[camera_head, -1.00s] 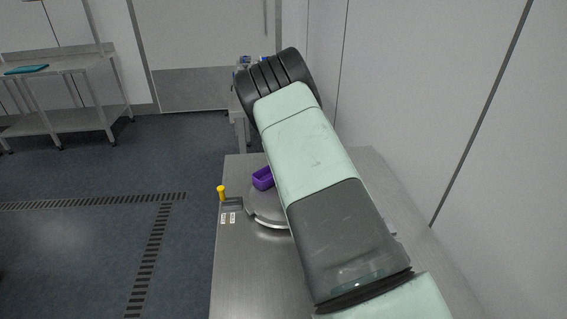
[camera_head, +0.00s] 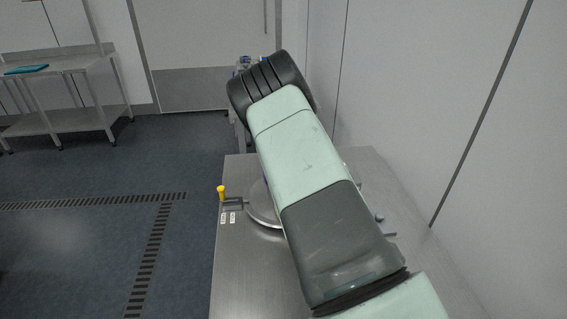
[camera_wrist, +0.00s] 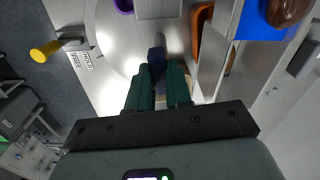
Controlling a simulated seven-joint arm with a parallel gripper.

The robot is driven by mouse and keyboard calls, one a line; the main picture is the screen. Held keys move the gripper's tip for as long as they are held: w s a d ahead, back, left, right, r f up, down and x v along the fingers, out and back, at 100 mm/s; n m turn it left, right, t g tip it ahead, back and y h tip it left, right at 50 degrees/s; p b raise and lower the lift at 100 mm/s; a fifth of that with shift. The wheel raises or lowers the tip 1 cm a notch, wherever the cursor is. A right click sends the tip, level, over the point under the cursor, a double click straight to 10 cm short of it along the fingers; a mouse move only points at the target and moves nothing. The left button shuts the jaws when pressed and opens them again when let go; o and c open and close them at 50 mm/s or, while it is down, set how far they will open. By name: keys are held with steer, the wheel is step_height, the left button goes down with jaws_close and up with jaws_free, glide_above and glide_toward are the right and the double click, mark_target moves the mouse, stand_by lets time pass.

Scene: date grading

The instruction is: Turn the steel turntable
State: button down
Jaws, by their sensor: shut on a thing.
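The round steel turntable (camera_head: 262,213) lies on the steel table, mostly behind my arm in the head view. It also shows in the wrist view (camera_wrist: 112,52), left of my fingers. My gripper (camera_wrist: 160,70) has dark green fingers, shut on a dark blue upright peg (camera_wrist: 156,54) by the turntable. How the peg joins the plate is hidden. The gripper itself is hidden behind my arm in the head view. A purple container (camera_wrist: 123,5) is cut by the top edge of the wrist view, on the turntable.
A yellow-knobbed lever (camera_head: 221,192) with two white labels stands at the left table edge. In the wrist view, an orange container (camera_wrist: 198,35) and a blue surface bearing a brown date (camera_wrist: 290,10) are at the right. The near steel tabletop (camera_head: 245,280) is clear.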

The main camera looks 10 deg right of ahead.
steer(key=shift+m, duration=0.9)
steer(key=c, duration=1)
jaws_free()
steer(key=shift+c, duration=0.2)
step_height(320, 180, up, 11)
